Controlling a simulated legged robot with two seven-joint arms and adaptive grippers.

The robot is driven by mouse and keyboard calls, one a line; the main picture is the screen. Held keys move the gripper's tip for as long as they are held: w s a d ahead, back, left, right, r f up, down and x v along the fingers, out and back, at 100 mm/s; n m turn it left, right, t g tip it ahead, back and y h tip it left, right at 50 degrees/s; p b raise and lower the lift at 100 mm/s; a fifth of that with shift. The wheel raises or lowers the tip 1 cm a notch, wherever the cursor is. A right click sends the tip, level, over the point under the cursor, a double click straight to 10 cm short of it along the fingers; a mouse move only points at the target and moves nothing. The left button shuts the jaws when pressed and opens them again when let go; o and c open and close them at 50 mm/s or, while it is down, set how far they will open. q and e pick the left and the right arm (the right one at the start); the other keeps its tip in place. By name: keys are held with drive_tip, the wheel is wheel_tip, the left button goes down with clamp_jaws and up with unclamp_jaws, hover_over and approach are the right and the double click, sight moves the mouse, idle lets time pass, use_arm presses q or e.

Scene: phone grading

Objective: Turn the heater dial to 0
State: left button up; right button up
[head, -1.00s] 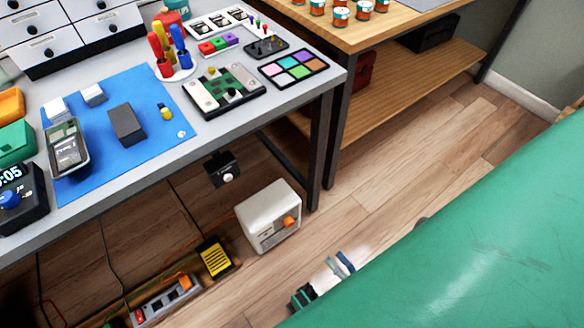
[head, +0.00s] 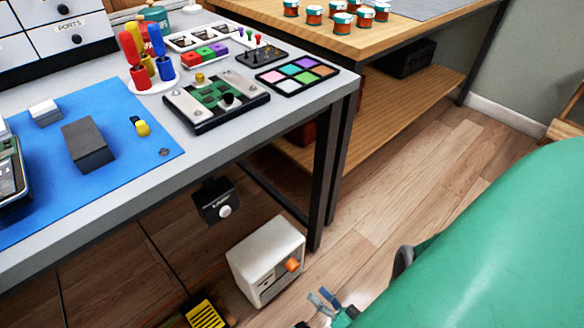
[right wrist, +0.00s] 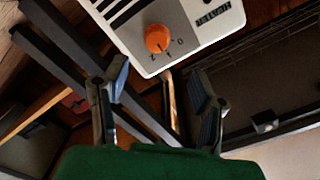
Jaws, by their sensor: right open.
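The white heater (head: 262,258) stands on the floor below the grey workbench, its orange dial (head: 292,265) on the side facing right. In the right wrist view the orange dial (right wrist: 159,38) sits on a grey panel of the heater (right wrist: 215,22), with a 0 printed at its lower right and other marks below it. My right gripper (head: 322,305) is right of and below the heater in the head view, partly cut off by the frame. In the right wrist view my right gripper (right wrist: 163,92) is open and empty, its fingers apart below the dial. My left gripper is out of view.
The grey workbench (head: 215,150) with its dark leg (head: 322,180) stands above and beside the heater. A black box with a white knob (head: 217,203) hangs under it. A yellow-and-black item (head: 205,312) lies left of the heater. Wooden floor (head: 400,205) is open to the right.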

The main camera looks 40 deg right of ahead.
sight(296, 270)
drive_tip(key=w, duration=0.5)
drive_tip(key=w+b, duration=0.1)
drive_tip(key=w, duration=0.4)
drive_tip(key=shift+f, duration=0.2)
drive_tip(key=shift+w+a+r, duration=0.1)
drive_tip(key=shift+w+a, duration=0.15)
drive_tip(key=shift+w, duration=0.35)
drive_tip(key=shift+d, duration=0.1)
drive_tip(key=shift+c, duration=1.1)
drive_tip(key=c, duration=0.9)
